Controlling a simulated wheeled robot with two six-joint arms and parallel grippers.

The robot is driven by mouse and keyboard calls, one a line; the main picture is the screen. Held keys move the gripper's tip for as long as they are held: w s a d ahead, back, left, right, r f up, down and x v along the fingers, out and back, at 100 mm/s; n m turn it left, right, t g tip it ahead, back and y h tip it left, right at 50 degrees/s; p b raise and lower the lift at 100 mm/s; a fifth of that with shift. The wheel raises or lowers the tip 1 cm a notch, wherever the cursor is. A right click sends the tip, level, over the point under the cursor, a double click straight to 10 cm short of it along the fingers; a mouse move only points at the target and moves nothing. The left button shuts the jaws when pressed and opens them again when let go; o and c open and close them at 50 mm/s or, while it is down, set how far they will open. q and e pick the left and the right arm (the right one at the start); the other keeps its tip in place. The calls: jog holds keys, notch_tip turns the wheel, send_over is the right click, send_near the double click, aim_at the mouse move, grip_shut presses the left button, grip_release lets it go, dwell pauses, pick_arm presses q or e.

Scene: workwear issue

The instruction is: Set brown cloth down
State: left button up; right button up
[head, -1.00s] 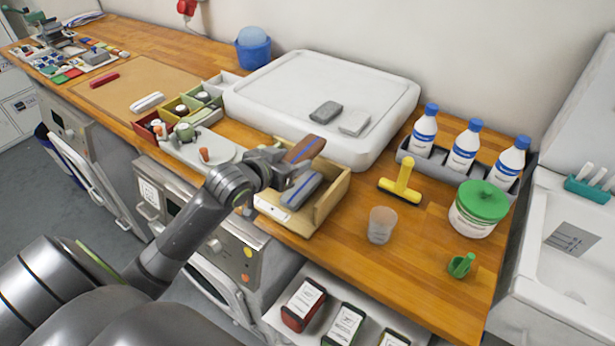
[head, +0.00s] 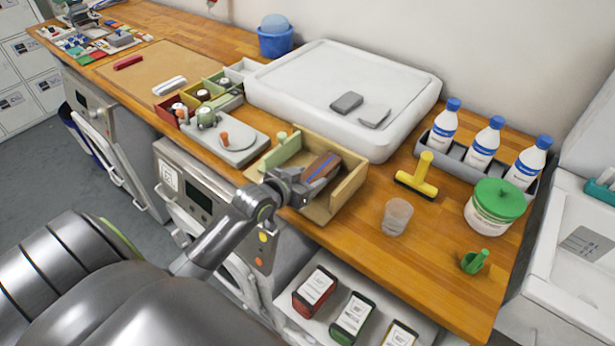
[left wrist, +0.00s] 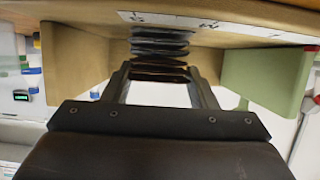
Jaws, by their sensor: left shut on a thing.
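The brown cloth (head: 321,167), folded and with a blue stripe, is inside the open wooden box (head: 349,188) on the counter's front part. My left gripper (head: 300,184) is shut on its near end. In the left wrist view the fingers (left wrist: 160,82) close on the brown cloth (left wrist: 158,73), and dark grey folded layers (left wrist: 160,42) show directly beyond it. The brown cloth looks in line with that grey stack; whether it rests fully on it I cannot tell. The grey cloth is hidden in the head view. My right gripper is not in view.
A green divider (head: 281,153) stands in the box's left part. A white tray (head: 300,85) is behind it, a grey dispenser plate (head: 238,146) to the left. A clear cup (head: 396,216) and a yellow squeegee (head: 418,180) stand to the right, with bare counter between.

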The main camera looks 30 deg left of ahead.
pick_arm(q)
jog(key=o, duration=0.9)
jog(key=shift+o, duration=0.3)
jog(key=shift+r, duration=0.1)
jog(key=v, duration=1.2)
